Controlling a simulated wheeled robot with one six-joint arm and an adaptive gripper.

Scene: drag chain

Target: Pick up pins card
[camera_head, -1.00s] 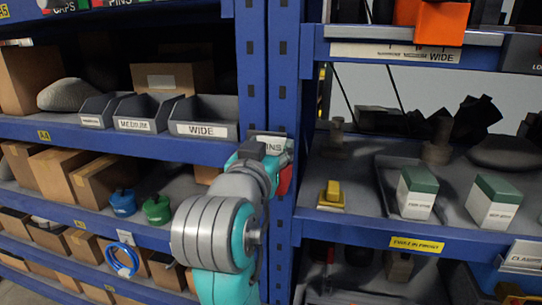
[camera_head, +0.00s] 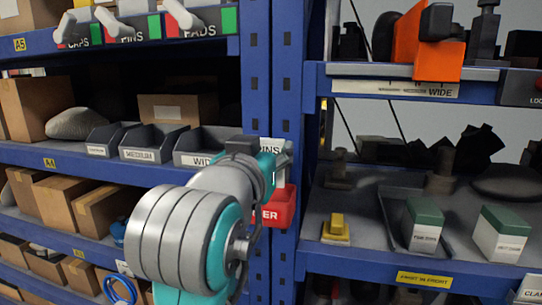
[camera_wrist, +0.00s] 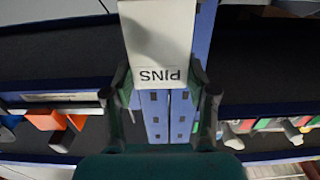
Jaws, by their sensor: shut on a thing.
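The pins card (camera_wrist: 157,35) is a white card lettered PINS, which reads upside down in the wrist view. My gripper (camera_wrist: 158,78) is shut on its lettered end, with one dark finger at each side. In the head view the card (camera_head: 272,145) shows just above the end of my arm, in front of the blue upright between two shelf bays. Part of its lettering is hidden there by my wrist, and the fingers cannot be made out.
A red bin (camera_head: 282,207) hangs on the blue upright (camera_head: 285,90), just below my wrist. Grey bins (camera_head: 155,143) stand on the left shelf. White-and-green boxes (camera_head: 502,236) stand on the right shelf.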

